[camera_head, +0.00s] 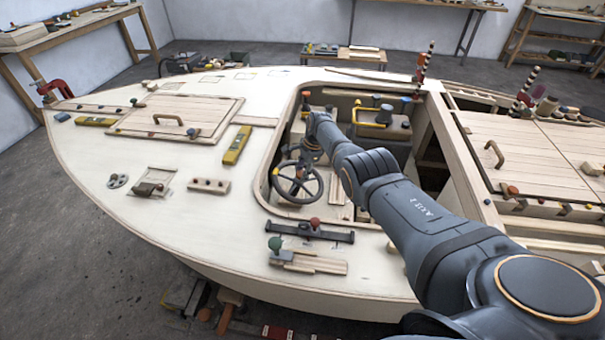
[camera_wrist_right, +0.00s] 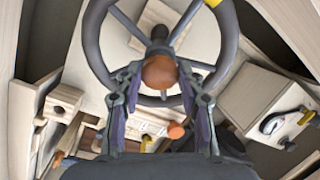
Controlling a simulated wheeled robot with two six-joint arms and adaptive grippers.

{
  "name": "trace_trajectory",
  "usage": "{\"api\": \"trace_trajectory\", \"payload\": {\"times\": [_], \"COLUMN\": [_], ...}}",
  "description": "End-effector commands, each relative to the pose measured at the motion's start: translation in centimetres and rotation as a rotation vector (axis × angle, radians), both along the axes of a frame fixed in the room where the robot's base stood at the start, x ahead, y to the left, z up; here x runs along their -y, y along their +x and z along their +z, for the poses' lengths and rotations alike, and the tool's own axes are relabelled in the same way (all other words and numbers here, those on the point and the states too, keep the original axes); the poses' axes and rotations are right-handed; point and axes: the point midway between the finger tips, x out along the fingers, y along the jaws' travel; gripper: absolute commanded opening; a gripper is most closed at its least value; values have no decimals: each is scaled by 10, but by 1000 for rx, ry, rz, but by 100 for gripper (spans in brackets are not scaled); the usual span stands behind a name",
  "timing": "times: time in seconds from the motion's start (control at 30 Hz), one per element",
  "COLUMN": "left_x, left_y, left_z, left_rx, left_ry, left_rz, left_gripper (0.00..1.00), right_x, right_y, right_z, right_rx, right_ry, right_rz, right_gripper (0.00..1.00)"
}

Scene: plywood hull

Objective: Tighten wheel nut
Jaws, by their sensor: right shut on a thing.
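The dark steering wheel (camera_head: 319,188) stands in the cockpit opening of the plywood hull; its rim and spokes fill the top of the right wrist view (camera_wrist_right: 229,45). The wheel nut (camera_wrist_right: 159,72), a rounded orange-brown piece, sits at the wheel's hub. My right gripper (camera_wrist_right: 160,80) is shut on the nut, with one finger on each side of it. In the head view my right gripper (camera_head: 303,162) is small and partly hidden by its own wrist, just above the wheel, and the nut cannot be made out there. My left gripper is not in view.
The cockpit's coaming (camera_head: 270,160) surrounds the wheel closely. A yellow handle (camera_head: 372,122) stands behind my arm. A black bar (camera_head: 310,232) and a green-knobbed block (camera_head: 275,245) lie on the near deck. A yellow level (camera_head: 237,145) lies left of the opening.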

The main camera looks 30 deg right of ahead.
Motion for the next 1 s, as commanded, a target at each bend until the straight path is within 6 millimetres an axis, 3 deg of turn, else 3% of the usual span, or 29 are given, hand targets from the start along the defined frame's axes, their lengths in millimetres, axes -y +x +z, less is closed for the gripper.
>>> {"api": "trace_trajectory", "payload": {"times": [0.73,0.77,0.9,1.0], "left_x": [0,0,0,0], "left_y": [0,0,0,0], "left_z": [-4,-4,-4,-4], "left_rx": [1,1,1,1], "left_ry": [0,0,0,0], "left_rz": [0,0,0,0], "left_gripper": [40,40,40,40], "right_x": [3,3,2,2], "right_y": [3,3,3,2], "right_z": [4,4,4,3], "right_rx": [-11,-11,-13,-15], "right_ry": [10,10,12,13], "right_rz": [-83,-83,-82,-82], "right_gripper": [7,41,60,61]}}
